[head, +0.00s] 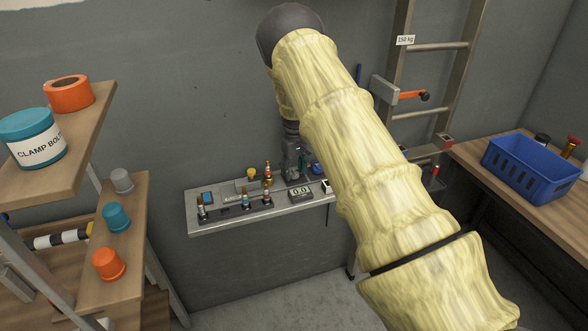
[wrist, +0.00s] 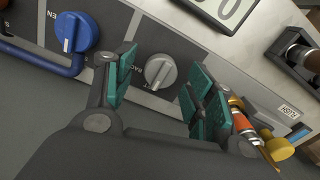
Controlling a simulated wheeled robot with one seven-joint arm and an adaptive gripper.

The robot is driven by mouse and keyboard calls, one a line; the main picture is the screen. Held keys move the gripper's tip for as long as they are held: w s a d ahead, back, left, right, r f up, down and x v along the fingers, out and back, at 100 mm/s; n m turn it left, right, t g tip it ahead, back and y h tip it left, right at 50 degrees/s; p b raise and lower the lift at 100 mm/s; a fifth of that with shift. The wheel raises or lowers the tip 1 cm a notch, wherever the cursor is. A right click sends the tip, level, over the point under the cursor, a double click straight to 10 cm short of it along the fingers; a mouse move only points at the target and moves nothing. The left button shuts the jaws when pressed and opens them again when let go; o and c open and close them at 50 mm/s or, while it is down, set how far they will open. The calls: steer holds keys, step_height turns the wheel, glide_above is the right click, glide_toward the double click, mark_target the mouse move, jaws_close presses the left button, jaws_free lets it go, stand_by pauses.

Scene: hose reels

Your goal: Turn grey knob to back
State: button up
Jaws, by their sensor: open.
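The grey knob (wrist: 160,72) shows in the wrist view as a round dial with a raised grip bar, on a dark strip of a light panel. Partly hidden lettering, which seems to begin "BAC", stands on the panel to its left. My gripper (wrist: 162,76) is open, with one green-padded finger on each side of the knob and a visible gap to both. In the head view my gripper (head: 292,160) is over the wall shelf, and the grey knob cannot be made out there.
A blue knob (wrist: 72,32) sits left of the left finger. Brass and orange fittings (wrist: 245,120) lie close to the right finger. A digital display (wrist: 228,8) is above. The wall shelf (head: 215,224) also holds several small valves. A blue basket (head: 528,170) stands far right.

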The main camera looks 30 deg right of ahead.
steer(key=shift+f, duration=0.45)
steer(key=c, duration=1)
steer(key=shift+c, duration=0.2)
